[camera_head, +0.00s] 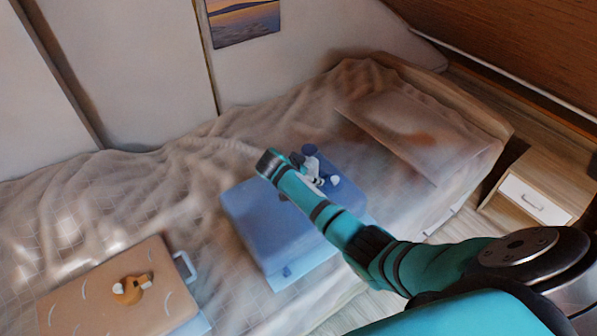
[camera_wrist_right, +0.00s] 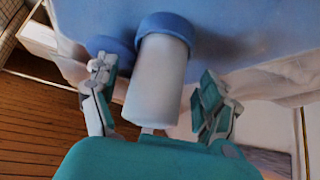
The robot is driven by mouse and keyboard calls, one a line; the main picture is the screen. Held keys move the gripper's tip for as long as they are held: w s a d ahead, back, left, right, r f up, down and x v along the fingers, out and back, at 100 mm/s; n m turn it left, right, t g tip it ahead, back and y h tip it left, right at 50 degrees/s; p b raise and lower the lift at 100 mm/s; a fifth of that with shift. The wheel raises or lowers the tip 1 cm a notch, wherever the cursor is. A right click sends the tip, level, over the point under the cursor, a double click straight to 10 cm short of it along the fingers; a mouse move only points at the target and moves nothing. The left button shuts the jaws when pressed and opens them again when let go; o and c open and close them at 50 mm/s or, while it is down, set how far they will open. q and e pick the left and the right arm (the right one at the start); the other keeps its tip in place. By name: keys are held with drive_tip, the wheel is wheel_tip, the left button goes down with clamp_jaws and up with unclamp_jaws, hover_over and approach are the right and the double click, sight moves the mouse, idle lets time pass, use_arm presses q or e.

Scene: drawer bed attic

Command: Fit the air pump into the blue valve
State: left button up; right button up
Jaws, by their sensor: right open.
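A white cylinder, which looks like the air pump (camera_wrist_right: 158,85), shows in the right wrist view. Its far end meets a blue ring (camera_wrist_right: 165,25), perhaps the blue valve; I cannot tell whether it sits inside it. My right gripper (camera_wrist_right: 160,100) is open, with one finger on each side of the cylinder and visible gaps. In the head view this gripper (camera_head: 308,172) is over the back right of a blue block (camera_head: 285,235) on the bed, where small white and blue parts are partly hidden by my arm. My left gripper is not in view.
A tan block (camera_head: 85,312) with a white handle and an orange fitting (camera_head: 130,289) lies on the bed at the lower left. A pillow (camera_head: 405,130) lies at the bed's right end, beside a nightstand (camera_head: 535,190). The wall runs behind the bed.

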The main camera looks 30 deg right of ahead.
drive_tip(key=v, duration=1)
drive_tip(key=shift+s, duration=0.1)
drive_tip(key=s+f+n, duration=0.1)
drive_tip(key=s, duration=0.1)
drive_tip(key=s+a+f+n+y, duration=0.1)
drive_tip(key=s+f, duration=0.1)
drive_tip(key=s+a+f+n, duration=0.1)
drive_tip(key=s, duration=0.1)
drive_tip(key=shift+s+a+f+y, duration=0.1)
drive_tip(key=shift+s+f+y, duration=0.3)
drive_tip(key=s+a+r+n+y, duration=0.15)
drive_tip(key=s+n, duration=0.25)
drive_tip(key=s, duration=0.4)
drive_tip(key=s+a+n+y, duration=0.3)
drive_tip(key=s+n, duration=0.1)
drive_tip(key=s, duration=0.4)
drive_tip(key=s+a+n+y, duration=0.2)
drive_tip(key=s+a+n, duration=0.15)
drive_tip(key=s, duration=0.55)
wheel_tip(320, 180, down, 26)
drive_tip(key=n+g, duration=0.1)
drive_tip(key=s+d+f, duration=0.2)
drive_tip(key=s+f, duration=0.6)
drive_tip(key=s+d+f+g, duration=0.1)
drive_tip(key=s+f, duration=0.7)
drive_tip(key=s, duration=0.1)
drive_tip(key=shift+s+d+h, duration=0.3)
drive_tip(key=shift+d+h, duration=0.05)
drive_tip(key=shift+d, duration=0.05)
